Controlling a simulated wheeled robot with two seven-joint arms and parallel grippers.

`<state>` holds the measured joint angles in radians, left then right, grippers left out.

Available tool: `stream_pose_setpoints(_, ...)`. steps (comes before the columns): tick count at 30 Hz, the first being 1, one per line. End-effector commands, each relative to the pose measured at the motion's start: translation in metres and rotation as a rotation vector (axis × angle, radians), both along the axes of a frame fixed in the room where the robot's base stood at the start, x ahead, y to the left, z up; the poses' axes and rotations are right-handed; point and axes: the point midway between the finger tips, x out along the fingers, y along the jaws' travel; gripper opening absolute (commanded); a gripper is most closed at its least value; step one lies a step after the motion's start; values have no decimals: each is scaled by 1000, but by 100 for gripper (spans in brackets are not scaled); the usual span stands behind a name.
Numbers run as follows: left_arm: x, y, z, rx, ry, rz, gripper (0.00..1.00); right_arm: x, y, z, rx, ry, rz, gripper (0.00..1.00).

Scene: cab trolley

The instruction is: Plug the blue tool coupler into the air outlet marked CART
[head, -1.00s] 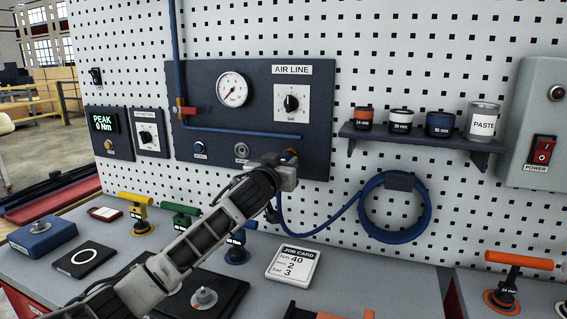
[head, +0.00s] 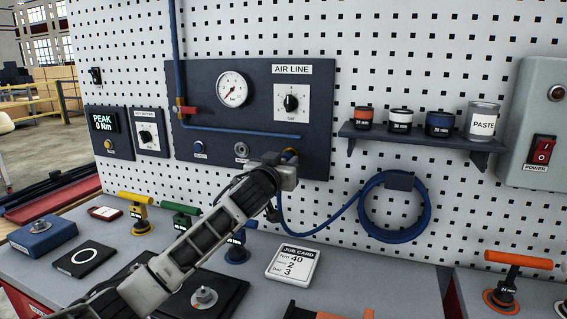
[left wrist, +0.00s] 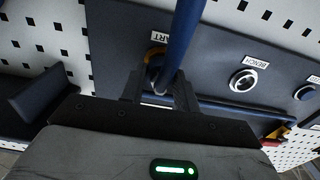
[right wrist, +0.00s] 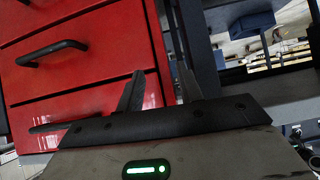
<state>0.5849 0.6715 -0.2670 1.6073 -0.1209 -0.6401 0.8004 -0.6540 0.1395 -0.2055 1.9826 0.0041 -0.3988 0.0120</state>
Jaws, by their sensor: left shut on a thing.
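My left gripper (head: 290,160) is at the lower right of the AIR LINE panel (head: 225,75). It is shut on the blue tool coupler, which is mostly hidden between the fingers. In the left wrist view the gripper (left wrist: 158,88) is up against the CART outlet, whose orange ring (left wrist: 153,53) shows behind the blue hose. Its label (left wrist: 161,36) is partly covered and reads "ART". The hose (left wrist: 181,35) crosses in front. I cannot tell how deep the coupler sits. My right gripper (right wrist: 160,92) is open and empty, low by a red drawer unit (right wrist: 75,75).
The BENCH outlet (head: 241,149) is left of the gripper. The blue hose hangs to a coil (head: 427,215) on the pegboard. A shelf (head: 420,140) with cups is at the right. A job card (head: 292,264) and several coloured-handled tools stand on the bench below the arm.

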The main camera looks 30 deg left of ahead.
Motion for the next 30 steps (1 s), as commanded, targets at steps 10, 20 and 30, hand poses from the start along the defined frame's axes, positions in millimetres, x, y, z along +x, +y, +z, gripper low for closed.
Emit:
stream_pose_setpoints(10, 7, 1, 1, 0, -2, -1, 36, 0, 0, 0, 0, 0, 0, 36)
stream_pose_setpoints(20, 6, 1, 0, 0, 1, 0, 56, 0, 0, 0, 0, 0, 0, 36)
stream_pose_setpoints(30, -28, -8, -3, 1, -1, -3, 56, 0, 0, -10, 0, 2, -1, 36)
